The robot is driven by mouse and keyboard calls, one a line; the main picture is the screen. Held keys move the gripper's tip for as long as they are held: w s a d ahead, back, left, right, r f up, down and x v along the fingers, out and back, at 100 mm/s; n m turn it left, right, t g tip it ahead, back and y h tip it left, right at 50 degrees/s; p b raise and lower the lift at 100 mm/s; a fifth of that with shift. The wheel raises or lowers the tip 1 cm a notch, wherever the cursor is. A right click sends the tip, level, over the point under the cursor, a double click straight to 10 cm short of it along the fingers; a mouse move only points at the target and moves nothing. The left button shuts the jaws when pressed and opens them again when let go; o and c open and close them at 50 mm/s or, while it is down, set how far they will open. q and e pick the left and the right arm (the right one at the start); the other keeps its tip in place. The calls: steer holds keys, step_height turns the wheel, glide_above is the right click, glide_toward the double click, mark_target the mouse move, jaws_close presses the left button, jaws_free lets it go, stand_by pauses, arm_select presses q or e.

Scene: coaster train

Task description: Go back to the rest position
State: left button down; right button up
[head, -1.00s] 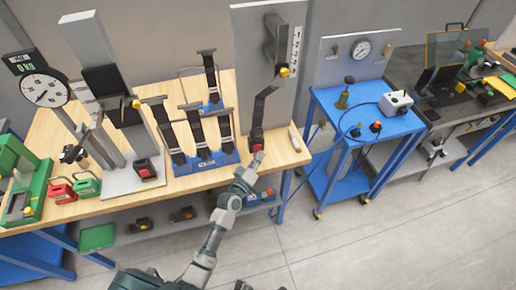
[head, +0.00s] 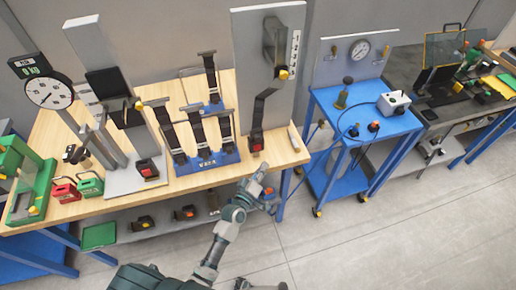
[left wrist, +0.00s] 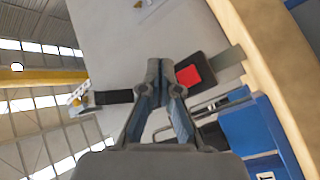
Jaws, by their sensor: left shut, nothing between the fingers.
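My left gripper (head: 262,170) is off the front edge of the wooden table (head: 215,192), in front of the tall grey panel (head: 262,30). Its fingers are together and empty; the left wrist view shows the closed fingertips (left wrist: 160,72) too. A black strap (head: 259,108) hangs on the panel, with a red-buttoned buckle (head: 257,142) at its lower end. In the left wrist view the buckle's red button (left wrist: 195,73) appears beyond the fingertips, apart from them. My right gripper does not show.
A blue strap rack (head: 205,163), a dial gauge (head: 49,88) and a green frame (head: 32,190) stand on the table. A blue cart (head: 345,185) is to the right. The floor (head: 400,240) in front is clear.

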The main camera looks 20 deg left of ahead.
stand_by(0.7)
